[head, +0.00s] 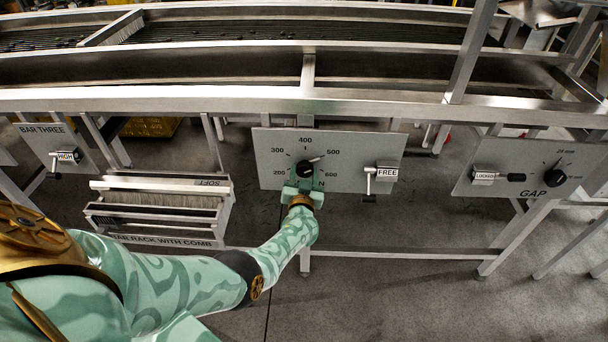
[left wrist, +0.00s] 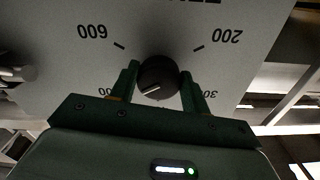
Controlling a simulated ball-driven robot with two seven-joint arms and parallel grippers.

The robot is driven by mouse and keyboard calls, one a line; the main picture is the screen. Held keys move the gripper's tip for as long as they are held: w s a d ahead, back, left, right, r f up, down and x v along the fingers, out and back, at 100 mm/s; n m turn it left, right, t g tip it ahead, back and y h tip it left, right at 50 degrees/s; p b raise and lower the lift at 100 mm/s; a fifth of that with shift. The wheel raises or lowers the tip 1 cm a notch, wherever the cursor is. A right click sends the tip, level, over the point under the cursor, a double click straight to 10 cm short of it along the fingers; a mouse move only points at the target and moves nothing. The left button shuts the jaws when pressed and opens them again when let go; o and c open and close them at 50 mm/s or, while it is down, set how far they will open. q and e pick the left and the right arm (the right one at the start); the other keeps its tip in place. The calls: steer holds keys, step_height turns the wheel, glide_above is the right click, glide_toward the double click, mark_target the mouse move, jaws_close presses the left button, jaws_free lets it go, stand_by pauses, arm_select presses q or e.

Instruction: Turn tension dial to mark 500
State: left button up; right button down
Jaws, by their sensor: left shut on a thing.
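The black tension dial (head: 305,168) sits on a grey panel (head: 349,145) marked 200 to 600. In the head view its pale pointer aims to the upper right, toward the 500 mark. My left gripper (head: 302,182) is at the dial, shut on it from below. In the left wrist view the panel appears upside down, and the dial (left wrist: 158,76) sits between the two green fingers (left wrist: 157,90). There the pointer line slants to the lower left; the fingers partly cover the 500 and 300 labels. My right gripper is not in view.
A lever marked FREE (head: 387,172) is on the same panel, right of the dial. A bar rack (head: 160,210) stands to the left, and the GAP panel (head: 520,165) is at the right. A steel frame rail (head: 220,101) runs above; open floor lies below.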

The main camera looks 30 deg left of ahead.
arm_select(q)
steer(key=shift+d+f, duration=0.1)
steer(key=shift+f, duration=0.05)
steer(key=o, duration=1)
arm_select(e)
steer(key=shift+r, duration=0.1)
arm_select(q)
steer(key=shift+s+d+r+p, duration=0.15)
steer(key=shift+s+r+p, duration=0.1)
steer(key=shift+s+p, duration=0.15)
steer(key=p+v, duration=0.6)
steer(key=v, duration=0.9)
steer(key=shift+s+d+f+p, duration=0.15)
steer(key=shift+d+f+p, duration=0.1)
steer(key=shift+p, duration=0.1)
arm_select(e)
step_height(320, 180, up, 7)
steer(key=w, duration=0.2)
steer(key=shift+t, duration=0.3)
